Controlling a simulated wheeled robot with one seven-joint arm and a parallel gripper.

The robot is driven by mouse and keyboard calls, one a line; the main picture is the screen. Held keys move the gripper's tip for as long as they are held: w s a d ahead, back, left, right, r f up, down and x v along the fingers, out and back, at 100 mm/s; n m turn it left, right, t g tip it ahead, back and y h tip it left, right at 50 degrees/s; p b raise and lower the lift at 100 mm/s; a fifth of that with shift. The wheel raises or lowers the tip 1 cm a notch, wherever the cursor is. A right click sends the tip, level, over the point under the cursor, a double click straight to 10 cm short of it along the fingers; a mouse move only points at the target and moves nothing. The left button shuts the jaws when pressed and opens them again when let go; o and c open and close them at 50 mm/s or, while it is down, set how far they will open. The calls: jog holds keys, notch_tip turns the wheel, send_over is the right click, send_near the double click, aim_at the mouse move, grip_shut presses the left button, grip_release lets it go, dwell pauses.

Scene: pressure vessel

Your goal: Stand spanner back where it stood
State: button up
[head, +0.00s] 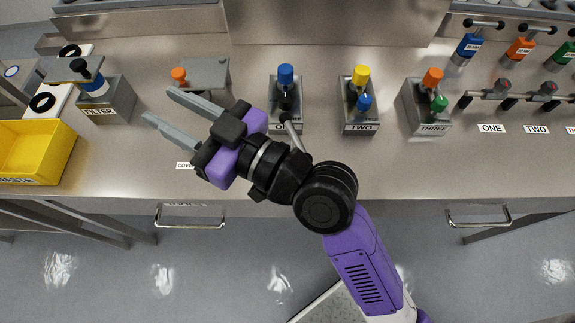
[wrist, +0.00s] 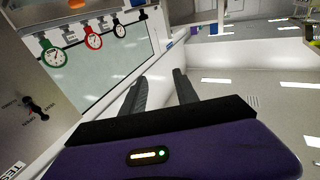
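My gripper (head: 158,104) is open and empty, above the left part of the steel bench. In the wrist view its two dark fingers (wrist: 164,88) stand apart with nothing between them. I cannot pick out the spanner for certain. A thin grey rod (head: 294,134) slants from the front of the block marked ONE (head: 285,99) towards my arm; its lower end is hidden behind my wrist, and I cannot tell whether it is the spanner or a valve lever. A grey block with an orange knob (head: 179,75) and flat plate (head: 208,72) stands just beyond my gripper, partly hidden by it.
Blocks TWO (head: 360,103) and THREE (head: 427,106) stand right of my arm. The FILTER block (head: 106,101) and yellow waste bin (head: 38,150) are at left. Coloured T-handled fittings (head: 470,45) and a rack (head: 512,95) are at right. The wrist view shows gauges (wrist: 93,37).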

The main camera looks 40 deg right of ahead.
jog(key=s+d+f+m+h, duration=0.65)
jog(key=s+d+f, duration=0.25)
jog(key=s+f, duration=0.4)
jog(key=s+d+f+g+h, duration=0.1)
jog(key=s+d, duration=0.2)
jog(key=s, duration=0.5)
jog(key=s+d+f+n+g+h, duration=0.1)
jog(key=s+d, duration=0.3)
jog(key=s, duration=0.4)
jog(key=shift+d+n, duration=0.1)
jog(key=shift+n, duration=0.15)
